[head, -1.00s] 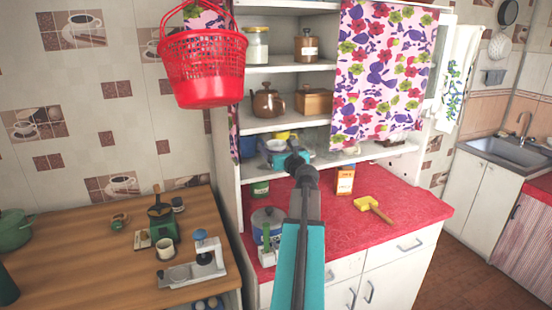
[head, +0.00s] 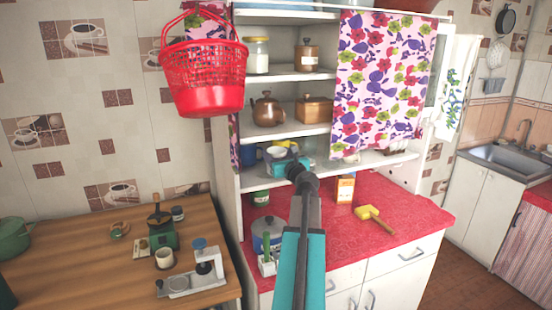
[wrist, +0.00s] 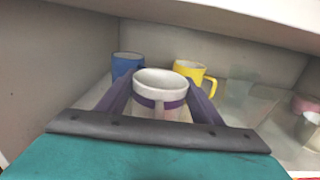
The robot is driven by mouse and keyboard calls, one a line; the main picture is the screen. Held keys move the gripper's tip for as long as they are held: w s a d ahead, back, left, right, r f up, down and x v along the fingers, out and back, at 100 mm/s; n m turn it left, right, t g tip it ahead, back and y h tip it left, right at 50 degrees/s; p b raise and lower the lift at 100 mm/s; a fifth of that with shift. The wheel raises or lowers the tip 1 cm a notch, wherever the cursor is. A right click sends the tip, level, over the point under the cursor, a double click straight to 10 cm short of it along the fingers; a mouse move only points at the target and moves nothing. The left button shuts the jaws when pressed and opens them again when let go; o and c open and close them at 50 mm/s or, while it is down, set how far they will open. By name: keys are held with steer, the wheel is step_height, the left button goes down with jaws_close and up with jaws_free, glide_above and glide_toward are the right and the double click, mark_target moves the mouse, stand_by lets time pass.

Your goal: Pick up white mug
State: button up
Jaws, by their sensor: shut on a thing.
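The white mug (wrist: 158,82), with a purple band around it, stands upright between the two fingers of my gripper (wrist: 160,100) in the wrist view. The fingers are shut on its sides. In the head view my gripper (head: 285,162) reaches into the lower shelf of the white cupboard, and my arm hides part of the mug. I cannot tell whether the mug's base touches the shelf.
A blue mug (wrist: 126,64) stands behind left of the white mug and a yellow mug (wrist: 192,71) behind right. A shelf board (wrist: 235,22) lies overhead. A cupboard side wall (wrist: 50,75) is at left. Clear glassware (wrist: 245,100) stands at right.

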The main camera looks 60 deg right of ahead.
steer(key=s+a+r+b, duration=0.4)
steer(key=s+a+b, duration=0.2)
steer(key=s, duration=0.5)
steer(key=shift+a, duration=1.2)
steer(key=shift+s+a+b, duration=0.1)
steer(key=shift+s+b, duration=0.05)
steer(key=shift+b, duration=0.2)
steer(key=s+a+b, duration=0.1)
steer(key=b, duration=0.1)
steer(key=shift+s+r+b, duration=0.1)
steer(key=shift+r+b, duration=0.05)
steer(key=shift+b, duration=0.25)
steer(key=shift+s, duration=0.1)
steer(key=shift+s, duration=0.15)
